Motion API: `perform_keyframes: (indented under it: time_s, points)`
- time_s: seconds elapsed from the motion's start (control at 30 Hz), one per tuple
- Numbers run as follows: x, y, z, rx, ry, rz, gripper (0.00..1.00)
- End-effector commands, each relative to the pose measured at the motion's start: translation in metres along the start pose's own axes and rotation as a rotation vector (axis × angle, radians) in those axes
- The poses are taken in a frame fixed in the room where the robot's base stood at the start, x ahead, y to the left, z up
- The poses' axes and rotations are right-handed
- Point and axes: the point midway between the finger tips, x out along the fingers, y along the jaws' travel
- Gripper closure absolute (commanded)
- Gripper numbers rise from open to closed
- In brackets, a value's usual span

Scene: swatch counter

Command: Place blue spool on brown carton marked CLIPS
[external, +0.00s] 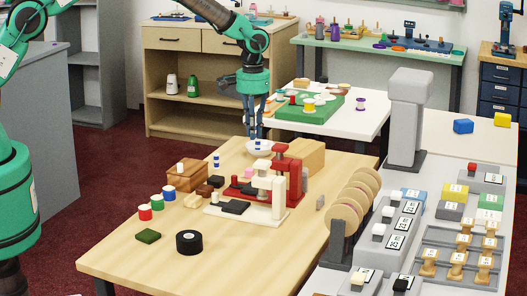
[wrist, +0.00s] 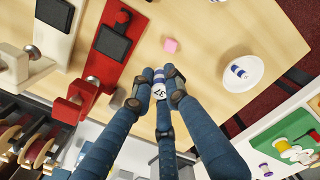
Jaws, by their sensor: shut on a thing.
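My gripper (external: 257,138) hangs over the far side of the wooden table, above a white plate (external: 248,150). In the wrist view its fingers (wrist: 159,78) are shut on a small blue and white banded spool (wrist: 158,88), partly hidden between them. Another blue and white piece (wrist: 238,72) lies on the plate, right of the fingers. A brown box (external: 184,174) stands at the table's left, and a larger tan box (external: 302,155) stands behind the red press. I cannot read CLIPS on either.
Red and white presses (external: 285,175) stand mid-table, with a pink cube (wrist: 170,45) near them. Red (external: 145,212), green (external: 157,202) and blue (external: 170,193) spools stand at the left edge. A black roll (external: 189,242) is in front. The table's front is mostly clear.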

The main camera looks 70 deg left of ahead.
Motion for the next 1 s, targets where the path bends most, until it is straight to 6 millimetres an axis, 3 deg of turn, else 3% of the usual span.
perform_keyframes:
  time_s: [0.7, 1.0]
  points:
    - [0.010, 0.046, -0.080, 0.000, 0.000, 0.000, 0.97]
    - [0.011, 0.056, -0.097, 0.000, 0.000, 0.000, 0.97]
